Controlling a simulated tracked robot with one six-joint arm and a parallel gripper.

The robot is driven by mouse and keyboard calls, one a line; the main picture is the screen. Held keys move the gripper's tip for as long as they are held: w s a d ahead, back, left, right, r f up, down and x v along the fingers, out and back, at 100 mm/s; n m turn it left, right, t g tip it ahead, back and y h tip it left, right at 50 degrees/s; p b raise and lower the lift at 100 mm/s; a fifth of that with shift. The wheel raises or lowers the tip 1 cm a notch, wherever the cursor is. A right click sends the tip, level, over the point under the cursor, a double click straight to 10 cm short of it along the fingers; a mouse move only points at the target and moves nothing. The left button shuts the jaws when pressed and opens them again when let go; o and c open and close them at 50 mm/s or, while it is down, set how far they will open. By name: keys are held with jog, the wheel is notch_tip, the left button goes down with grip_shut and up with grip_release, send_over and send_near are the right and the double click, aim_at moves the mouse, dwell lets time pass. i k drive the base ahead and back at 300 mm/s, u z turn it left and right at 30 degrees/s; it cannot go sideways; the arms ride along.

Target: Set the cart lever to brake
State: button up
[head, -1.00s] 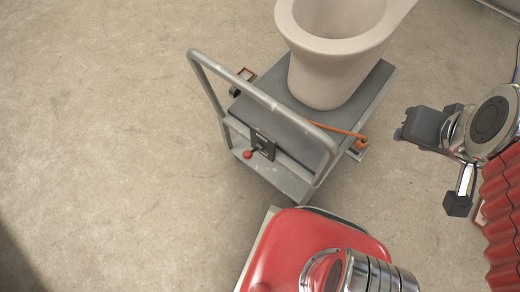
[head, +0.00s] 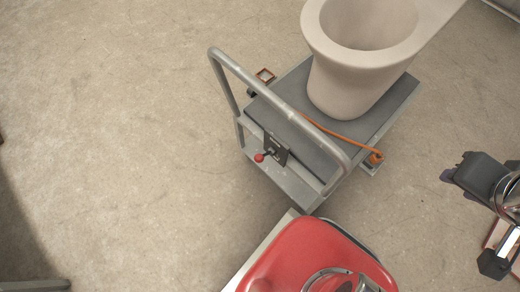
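The cart lever (head: 259,158) has a red ball knob on a short dark stem. It sticks out to the left from a black plate (head: 276,150) on the handle end of the grey cart (head: 312,143). Any marks on the plate are too small to read. My gripper (head: 492,262) is at the right edge, partly cut off, well to the right of the lever and apart from the cart. Its dark end parts show, but I cannot tell how its fingers stand. I see nothing held in it.
A pale toilet bowl (head: 350,85) stands on the cart's deck. A bent tube handle (head: 275,90) arches above the lever. An orange strap (head: 345,134) runs along the deck to the right corner. My red body lies just below the cart. The floor at left is open.

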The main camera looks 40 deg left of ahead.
aim_at(259, 158)
jog(key=z, duration=0.05)
jog(key=k, duration=1.5)
jog(key=u, duration=1.55)
jog(key=i, duration=1)
jog(key=u, duration=0.05)
